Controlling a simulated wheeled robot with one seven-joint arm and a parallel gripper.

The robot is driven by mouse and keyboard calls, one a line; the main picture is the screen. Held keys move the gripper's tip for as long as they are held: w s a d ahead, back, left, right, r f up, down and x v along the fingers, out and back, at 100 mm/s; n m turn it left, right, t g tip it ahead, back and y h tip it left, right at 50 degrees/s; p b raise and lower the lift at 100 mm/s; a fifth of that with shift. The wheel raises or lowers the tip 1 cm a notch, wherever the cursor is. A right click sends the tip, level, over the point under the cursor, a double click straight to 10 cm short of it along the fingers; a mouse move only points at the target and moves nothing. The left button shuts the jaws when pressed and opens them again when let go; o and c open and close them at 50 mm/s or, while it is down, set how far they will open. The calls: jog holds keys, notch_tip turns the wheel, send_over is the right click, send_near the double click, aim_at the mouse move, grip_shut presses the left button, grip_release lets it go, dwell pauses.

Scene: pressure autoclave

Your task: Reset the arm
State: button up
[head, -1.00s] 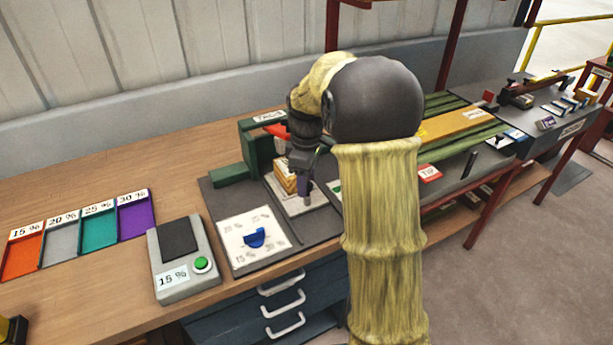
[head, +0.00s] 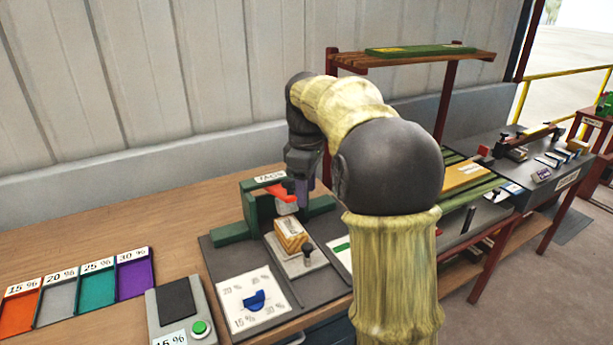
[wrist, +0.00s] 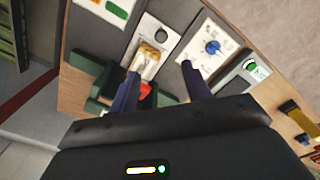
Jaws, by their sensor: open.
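My gripper (head: 302,188) hangs from my bent arm above the back of the dark bench plate, close to the green frame (head: 250,215) with the orange-red piece (head: 282,193). In the wrist view my gripper (wrist: 160,72) shows two dark fingers spread apart with nothing held between them. A small wooden block (head: 291,234) sits on a light sliding plate with a dark knob (head: 307,249), below and in front of the gripper. The block also shows near the left fingertip in the wrist view (wrist: 149,51). My arm hides part of the bench to the right.
A white dial panel with a blue knob (head: 255,301) lies at the front of the plate. A grey device with a green button (head: 199,328) stands left of it. Coloured trays (head: 97,291) are further left. A shelf (head: 410,60) rises behind my arm.

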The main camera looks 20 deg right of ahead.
jog(key=shift+r, duration=0.9)
jog(key=s+a+f+m+t+p, duration=0.1)
jog(key=s+f+m+p, duration=0.3)
jog(key=s, duration=0.5)
jog(key=s+a+f+m+t+p, duration=0.1)
jog(key=s+a+f+m+p, duration=0.3)
jog(key=s, duration=0.6)
jog(key=m+p, duration=0.2)
jog(key=p, duration=0.1)
jog(key=shift+f+m+t, duration=0.2)
jog(key=shift+m+t, duration=0.1)
jog(key=shift+m, duration=0.1)
